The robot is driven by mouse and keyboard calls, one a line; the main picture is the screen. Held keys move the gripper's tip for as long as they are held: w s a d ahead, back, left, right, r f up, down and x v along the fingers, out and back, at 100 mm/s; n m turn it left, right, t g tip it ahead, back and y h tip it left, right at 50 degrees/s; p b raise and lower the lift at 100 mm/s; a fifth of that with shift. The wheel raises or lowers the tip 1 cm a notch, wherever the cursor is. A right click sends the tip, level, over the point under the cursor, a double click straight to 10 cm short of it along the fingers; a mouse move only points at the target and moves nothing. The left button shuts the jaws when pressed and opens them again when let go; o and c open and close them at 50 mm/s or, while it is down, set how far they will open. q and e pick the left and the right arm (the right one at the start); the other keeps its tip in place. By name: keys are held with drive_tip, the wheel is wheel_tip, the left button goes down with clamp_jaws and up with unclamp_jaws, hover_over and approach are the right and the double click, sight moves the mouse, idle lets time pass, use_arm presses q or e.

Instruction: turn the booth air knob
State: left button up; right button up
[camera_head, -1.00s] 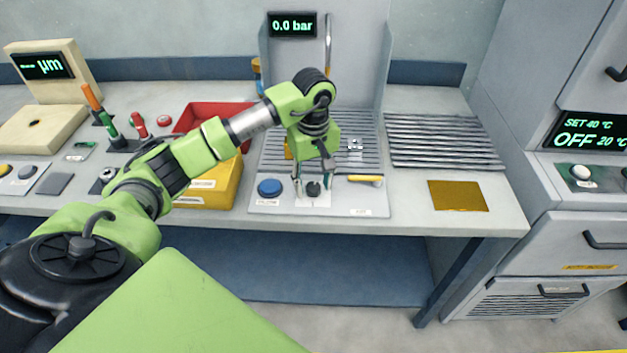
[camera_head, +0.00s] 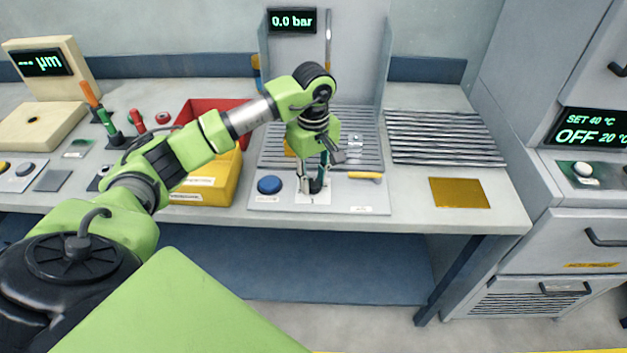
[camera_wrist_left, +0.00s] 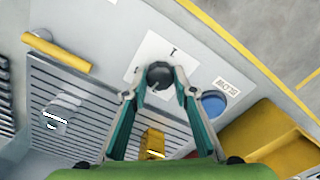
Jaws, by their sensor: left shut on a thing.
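The booth air knob (camera_wrist_left: 160,75) is a small dark round knob on a white label plate (camera_wrist_left: 146,48) at the booth's front panel. My left gripper (camera_wrist_left: 157,86) is shut on it, with one fingertip on each side, pointing down. In the head view the left gripper (camera_head: 315,189) stands over the panel and partly hides the knob. The booth display (camera_head: 292,23) reads 0.0 bar. My right gripper is not in view.
A blue button (camera_head: 269,185) is just left of the knob. A slatted grate (camera_head: 370,150) is behind. Yellow (camera_head: 222,185) and red (camera_head: 190,112) bins stand at left. A gold plate (camera_head: 459,193) lies at right.

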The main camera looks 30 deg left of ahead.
use_arm(q)
drive_tip(key=n+b, duration=0.2)
drive_tip(key=n, duration=0.3)
drive_tip(key=n+b, duration=0.1)
drive_tip(key=n, duration=1.1)
drive_tip(key=shift+b, duration=0.35)
drive_tip(key=n, duration=0.5)
drive_tip(key=shift+n, duration=0.4)
drive_tip(key=o, duration=1.1)
